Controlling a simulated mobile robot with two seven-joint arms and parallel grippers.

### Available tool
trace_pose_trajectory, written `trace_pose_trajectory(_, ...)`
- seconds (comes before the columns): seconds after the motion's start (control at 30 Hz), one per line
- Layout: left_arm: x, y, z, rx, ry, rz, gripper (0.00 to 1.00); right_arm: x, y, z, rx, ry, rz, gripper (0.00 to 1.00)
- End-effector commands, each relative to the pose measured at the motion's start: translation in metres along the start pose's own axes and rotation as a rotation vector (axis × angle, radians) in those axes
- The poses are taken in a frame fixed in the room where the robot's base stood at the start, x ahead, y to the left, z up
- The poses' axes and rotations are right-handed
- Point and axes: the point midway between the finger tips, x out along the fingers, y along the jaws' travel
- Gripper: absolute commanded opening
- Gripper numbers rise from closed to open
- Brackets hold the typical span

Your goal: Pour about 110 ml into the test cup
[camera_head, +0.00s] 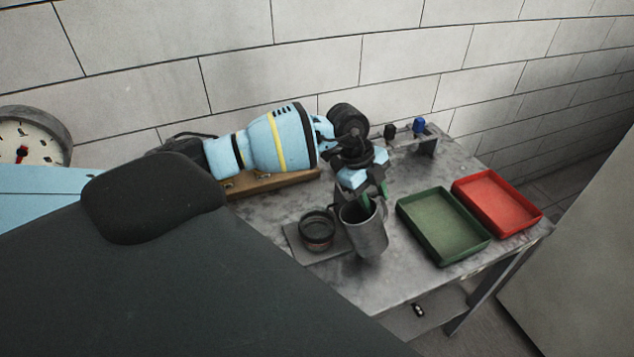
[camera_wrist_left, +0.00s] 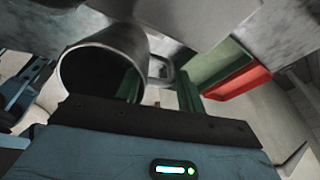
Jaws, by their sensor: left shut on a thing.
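A grey metal jug (camera_head: 366,235) is held by my left gripper (camera_head: 374,195), whose green-tipped fingers are shut on it near the rim. The jug's open mouth faces up; I cannot tell its exact tilt or see any liquid in it. In the left wrist view the jug (camera_wrist_left: 84,75) shows its wide mouth, with green fingers by its rim. A dark, round test cup (camera_head: 317,232) with a black rim stands just left of the jug, on a flat grey plate (camera_head: 298,247). The level inside the cup is not readable. My right gripper is not in view.
A green tray (camera_head: 440,226) and a red tray (camera_head: 497,203) lie on the right of the grey table (camera_head: 385,286). A small stand with a blue knob (camera_head: 419,126) is at the back. A dial gauge (camera_head: 30,140) is at far left. A wall closes the back.

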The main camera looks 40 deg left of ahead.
Motion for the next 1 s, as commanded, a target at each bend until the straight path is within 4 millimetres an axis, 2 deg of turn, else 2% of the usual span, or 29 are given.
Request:
trace_pose_trajectory(0.2,0.010,-0.011,-0.014,0.002,-0.140,0.093,0.00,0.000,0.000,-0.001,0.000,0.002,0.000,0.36)
trace_pose_trajectory(0.5,0.023,-0.017,-0.023,-0.001,-0.287,0.192,0.00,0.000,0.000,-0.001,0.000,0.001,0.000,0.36)
trace_pose_trajectory(1.0,0.028,-0.019,-0.024,-0.003,-0.340,0.228,0.00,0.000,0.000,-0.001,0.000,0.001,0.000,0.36)
